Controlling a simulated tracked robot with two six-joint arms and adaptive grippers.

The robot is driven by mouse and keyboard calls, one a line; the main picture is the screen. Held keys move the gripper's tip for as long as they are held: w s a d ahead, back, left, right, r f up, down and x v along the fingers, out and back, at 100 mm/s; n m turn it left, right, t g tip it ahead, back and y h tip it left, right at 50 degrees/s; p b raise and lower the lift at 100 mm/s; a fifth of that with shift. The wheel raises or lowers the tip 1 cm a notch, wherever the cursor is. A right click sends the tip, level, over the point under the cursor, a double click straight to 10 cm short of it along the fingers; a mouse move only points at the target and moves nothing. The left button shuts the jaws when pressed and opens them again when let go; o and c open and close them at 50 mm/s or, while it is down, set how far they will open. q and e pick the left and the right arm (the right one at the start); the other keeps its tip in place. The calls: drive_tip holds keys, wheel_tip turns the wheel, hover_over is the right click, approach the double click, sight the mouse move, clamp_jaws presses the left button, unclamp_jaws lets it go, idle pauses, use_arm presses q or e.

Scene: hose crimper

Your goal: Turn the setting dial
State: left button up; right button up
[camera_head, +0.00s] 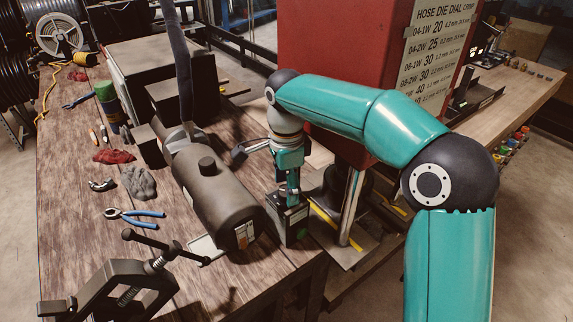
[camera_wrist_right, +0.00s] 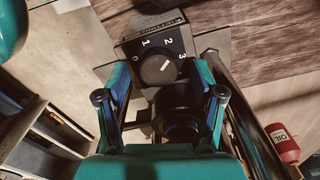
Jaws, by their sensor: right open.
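The setting dial (camera_wrist_right: 158,70) is a round dark knob on a grey box with the marks 0, 1, 2 and 3 around it. In the head view the dial's box (camera_head: 291,224) stands at the front edge of the bench, right of the dark cylinder, and the knob is hidden. My right gripper (camera_head: 291,190) is just above the box. In the right wrist view my right gripper (camera_wrist_right: 162,97) is open, its fingers spread below the dial, not gripping it. My left gripper is not in view.
A dark motor-like cylinder (camera_head: 215,185) lies left of my right gripper. The red crimper (camera_head: 345,60) with a die chart stands behind my arm. Pliers (camera_head: 135,217), a red rag (camera_head: 113,156) and a vise (camera_head: 115,285) are on the left of the bench. A red oil can (camera_wrist_right: 283,143) shows at right.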

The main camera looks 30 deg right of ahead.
wheel_tip(320, 180, up, 11)
idle(0.4)
drive_tip(key=shift+r, duration=0.1)
idle(0.4)
